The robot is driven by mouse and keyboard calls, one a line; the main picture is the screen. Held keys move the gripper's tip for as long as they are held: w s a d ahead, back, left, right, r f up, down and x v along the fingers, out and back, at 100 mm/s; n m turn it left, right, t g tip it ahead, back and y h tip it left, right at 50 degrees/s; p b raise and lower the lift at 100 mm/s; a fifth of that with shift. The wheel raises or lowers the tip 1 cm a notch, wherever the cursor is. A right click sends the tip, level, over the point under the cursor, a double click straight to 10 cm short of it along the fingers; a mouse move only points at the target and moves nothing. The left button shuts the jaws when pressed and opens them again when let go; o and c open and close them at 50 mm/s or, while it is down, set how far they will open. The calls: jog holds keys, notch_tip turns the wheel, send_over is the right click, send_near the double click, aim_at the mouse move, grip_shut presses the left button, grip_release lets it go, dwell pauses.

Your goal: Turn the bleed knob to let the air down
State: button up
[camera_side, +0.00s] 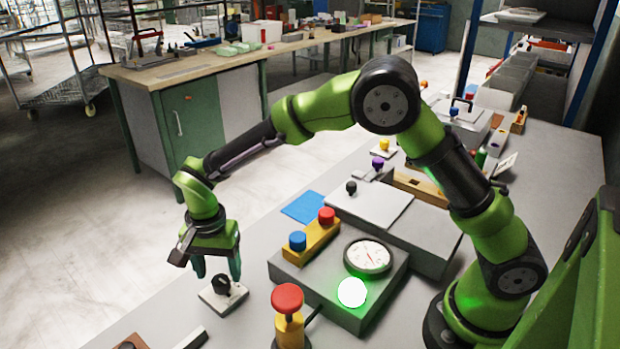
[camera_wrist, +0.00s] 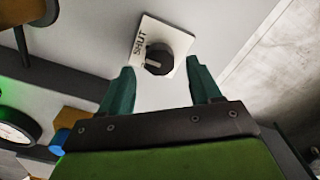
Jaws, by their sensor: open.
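A black knob (camera_side: 221,284) stands on a small white plate (camera_side: 238,296) near the table's front left edge. In the wrist view the knob (camera_wrist: 159,60) has a pale pointer line, and the plate (camera_wrist: 178,36) carries the word SHUT beside it. My gripper (camera_side: 217,277) is just above and around the knob in the side view, its green fingers pointing down. In the wrist view my gripper (camera_wrist: 162,75) has its two fingers spread wide, one to each side of the knob, apart from it. It holds nothing.
A red mushroom button (camera_side: 287,298) on a yellow post stands close to the knob's right.

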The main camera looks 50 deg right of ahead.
jog(key=shift+f, duration=1.3)
jog(key=c, duration=1)
